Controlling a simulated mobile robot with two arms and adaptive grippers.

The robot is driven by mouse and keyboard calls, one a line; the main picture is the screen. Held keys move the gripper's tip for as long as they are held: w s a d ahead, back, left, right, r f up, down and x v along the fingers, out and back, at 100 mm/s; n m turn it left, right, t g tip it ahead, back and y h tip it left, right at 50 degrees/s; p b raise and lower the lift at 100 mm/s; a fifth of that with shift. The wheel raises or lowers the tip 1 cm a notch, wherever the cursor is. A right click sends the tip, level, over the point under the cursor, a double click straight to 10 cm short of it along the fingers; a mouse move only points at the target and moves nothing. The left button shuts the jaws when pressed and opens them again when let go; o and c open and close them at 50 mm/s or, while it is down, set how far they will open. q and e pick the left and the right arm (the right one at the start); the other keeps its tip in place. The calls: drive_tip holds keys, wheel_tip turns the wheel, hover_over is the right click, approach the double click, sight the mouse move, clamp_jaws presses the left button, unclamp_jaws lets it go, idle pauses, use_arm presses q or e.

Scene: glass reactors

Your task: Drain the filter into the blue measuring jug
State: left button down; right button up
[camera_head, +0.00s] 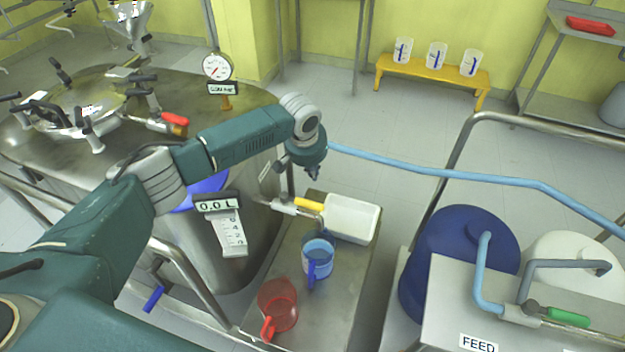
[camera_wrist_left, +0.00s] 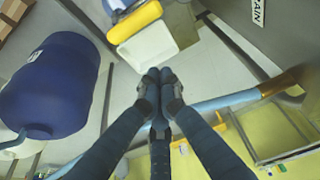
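The blue measuring jug (camera_head: 320,268) stands upright on the steel bench, in front of a white box-shaped vessel (camera_head: 352,220). A valve with a yellow handle (camera_head: 308,204) sits at the left end of that vessel, on a pipe from the steel tank. I cannot tell for sure which part is the filter. The white vessel (camera_wrist_left: 148,50) and the yellow handle (camera_wrist_left: 135,22) also show in the left wrist view. My left gripper (camera_head: 313,174) hangs above and behind the valve, apart from it. Its fingertips (camera_wrist_left: 160,76) meet with nothing between them. My right gripper is out of view.
A red jug (camera_head: 278,304) stands nearer on the bench (camera_head: 350,275). A light blue hose (camera_head: 430,170) crosses behind my gripper to the right. A blue drum (camera_head: 455,255) and a rail stand at right. The large steel tank (camera_head: 60,150) fills the left.

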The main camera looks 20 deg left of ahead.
sight(302, 202)
use_arm(q)
wheel_tip(302, 202, down, 7)
drive_tip(key=s+p, duration=0.1)
drive_tip(key=shift+s+f+p, duration=0.2)
drive_tip(key=shift+p, duration=0.2)
idle(0.3)
idle(0.4)
drive_tip(key=shift+s+m+p, duration=0.3)
drive_tip(key=shift+m+p, duration=0.1)
drive_tip(key=shift+p, duration=0.05)
